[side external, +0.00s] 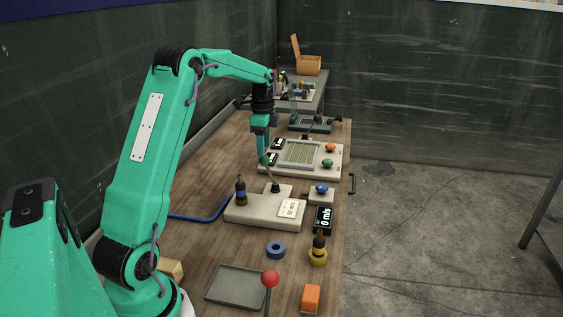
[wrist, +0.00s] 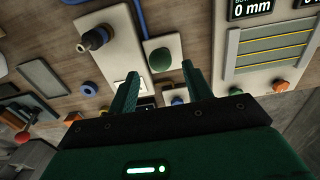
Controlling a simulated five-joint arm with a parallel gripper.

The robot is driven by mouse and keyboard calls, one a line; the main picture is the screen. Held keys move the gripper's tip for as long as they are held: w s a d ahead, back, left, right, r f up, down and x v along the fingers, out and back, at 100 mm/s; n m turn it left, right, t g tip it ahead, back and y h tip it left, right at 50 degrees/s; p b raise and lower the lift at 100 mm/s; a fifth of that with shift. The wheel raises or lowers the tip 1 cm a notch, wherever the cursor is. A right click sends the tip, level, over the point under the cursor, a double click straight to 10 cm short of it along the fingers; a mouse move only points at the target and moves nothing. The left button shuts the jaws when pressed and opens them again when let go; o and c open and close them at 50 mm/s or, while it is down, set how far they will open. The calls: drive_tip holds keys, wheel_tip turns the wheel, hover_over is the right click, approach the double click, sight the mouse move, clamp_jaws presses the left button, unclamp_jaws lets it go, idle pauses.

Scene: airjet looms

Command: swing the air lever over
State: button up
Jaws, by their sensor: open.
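The air lever is a thin stalk with a dark green knob (side external: 265,160), rising from a dark pivot on a pale base (side external: 240,212). The stalk leans toward the back left. My gripper (side external: 262,152) points down right at the knob. In the wrist view the green knob (wrist: 161,56) shows centrally between and just beyond the two fingertips of my open gripper (wrist: 160,70). The fingers stand apart on either side. Whether either finger touches the knob cannot be told. The pale base (wrist: 103,22) also shows in the wrist view.
A panel (side external: 340,150) with yellow strips lies behind. A blue knob (side external: 321,188), a black display (side external: 323,220), a blue ring (side external: 276,250), a grey tray (side external: 235,287) and a red-ball stick (side external: 270,279) are nearer.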

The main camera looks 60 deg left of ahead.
drive_tip(key=shift+f, duration=1.9)
drive_tip(key=shift+f, duration=0.1)
drive_tip(key=shift+c, duration=0.2)
drive_tip(key=c, duration=0.7)
drive_tip(key=shift+o, duration=0.2)
